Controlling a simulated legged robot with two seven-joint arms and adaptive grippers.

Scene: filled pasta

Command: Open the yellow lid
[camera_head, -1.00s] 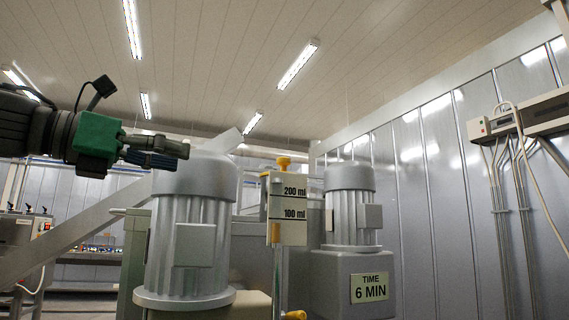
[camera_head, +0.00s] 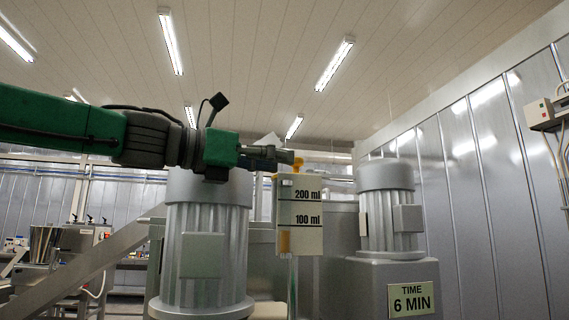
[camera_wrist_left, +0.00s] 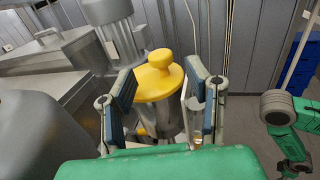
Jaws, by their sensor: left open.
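The yellow lid (camera_wrist_left: 158,80), with a round knob on top, sits on a metal cylinder in the left wrist view. In the head view only a bit of yellow (camera_head: 298,162) shows above the measuring panel (camera_head: 300,212) marked 200 ml and 100 ml; my gripper covers the rest. My left gripper (camera_head: 285,160) reaches in from the left at the height of the lid. In the left wrist view, the open fingers of the left gripper (camera_wrist_left: 161,82) stand on either side of the lid, with nothing clearly gripped. My right gripper is not visible.
A large grey motor (camera_head: 203,245) stands just below my left forearm. A second motor (camera_head: 388,212) stands right of the panel, above a sign reading TIME 6 MIN (camera_head: 413,301). A corrugated metal wall (camera_head: 490,180) runs along the right.

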